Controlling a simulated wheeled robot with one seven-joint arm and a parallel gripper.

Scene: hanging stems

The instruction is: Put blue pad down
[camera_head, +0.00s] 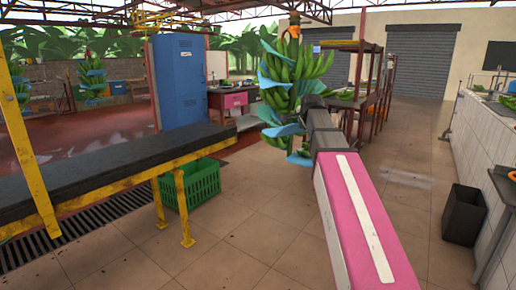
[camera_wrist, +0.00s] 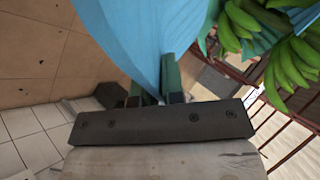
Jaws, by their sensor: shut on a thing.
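A blue pad (camera_wrist: 140,38) fills the upper middle of the wrist view. My gripper (camera_wrist: 156,82) is shut on its lower end, with a finger on each side. In the head view my gripper (camera_head: 314,103) is at the right side of a hanging green banana bunch (camera_head: 298,65), partly hidden by my arm. Several blue pads (camera_head: 284,130) stick out between the hands of bananas there; I cannot tell which is the held one. The bunch also shows at upper right in the wrist view (camera_wrist: 285,62), with more blue beside its fruit.
A black bin (camera_head: 463,214) stands on the floor at right, beside a tiled counter (camera_head: 490,150). A long black-topped table (camera_head: 100,160) with yellow legs is at left, a green crate (camera_head: 192,185) under its end. Racks stand behind the bunch. The middle floor is clear.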

